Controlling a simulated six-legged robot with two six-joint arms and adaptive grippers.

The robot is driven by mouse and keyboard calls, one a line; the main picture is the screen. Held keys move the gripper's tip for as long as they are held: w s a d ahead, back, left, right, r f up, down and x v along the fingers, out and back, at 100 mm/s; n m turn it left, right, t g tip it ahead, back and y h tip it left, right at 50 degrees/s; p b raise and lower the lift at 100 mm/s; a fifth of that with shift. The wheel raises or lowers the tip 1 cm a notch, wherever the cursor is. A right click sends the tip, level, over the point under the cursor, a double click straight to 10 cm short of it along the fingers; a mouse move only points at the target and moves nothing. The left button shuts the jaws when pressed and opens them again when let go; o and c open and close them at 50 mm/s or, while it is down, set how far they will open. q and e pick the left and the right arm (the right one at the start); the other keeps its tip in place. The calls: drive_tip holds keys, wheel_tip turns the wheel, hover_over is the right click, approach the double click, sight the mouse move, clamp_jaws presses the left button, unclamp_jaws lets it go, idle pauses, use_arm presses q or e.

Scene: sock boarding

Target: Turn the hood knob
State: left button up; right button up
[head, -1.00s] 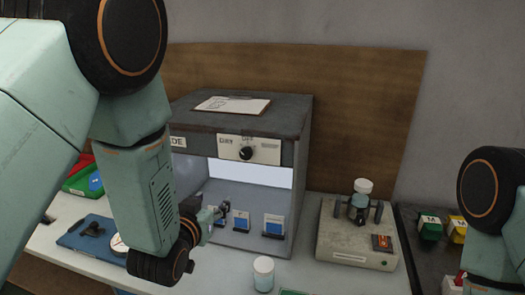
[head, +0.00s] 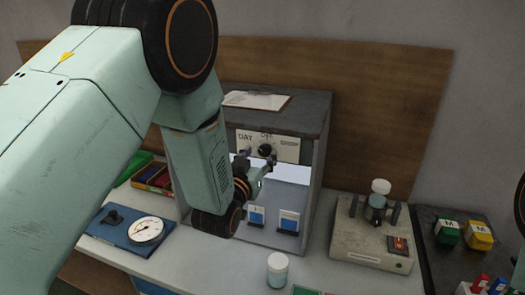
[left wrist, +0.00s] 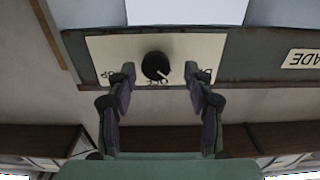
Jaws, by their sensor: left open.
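The hood (head: 322,125) is a dark grey box on the bench with a bright open front. Its black round knob (head: 265,150) sits on a cream label plate (head: 288,149) on the upper front. In the left wrist view the knob (left wrist: 155,66) shows upside down, with a small light mark on its rim. My left gripper (head: 259,161) is open in front of the plate. In the left wrist view its fingertips (left wrist: 159,76) are on either side of the knob, with gaps between them and it. My right gripper is out of view.
A clipboard (head: 256,100) lies on the hood. Blue-labelled holders (head: 289,221) stand in its opening. A white-capped jar (head: 277,270) stands in front. A beige device (head: 370,238) is to the right. A round gauge (head: 146,230) lies on a blue board at left.

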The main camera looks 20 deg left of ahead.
use_arm(q)
drive_tip(key=shift+w, duration=0.5)
drive_tip(key=shift+w+d+r, duration=0.25)
drive_tip(key=shift+d, duration=0.2)
drive_tip(key=shift+w+a+f, duration=0.1)
drive_tip(key=shift+w+f, duration=0.05)
drive_tip(key=shift+w+a, duration=0.1)
drive_tip(key=shift+a, duration=0.1)
drive_tip(key=shift+c, duration=1)
drive_tip(key=shift+d, duration=0.2)
drive_tip(key=c, duration=0.5)
clamp_jaws()
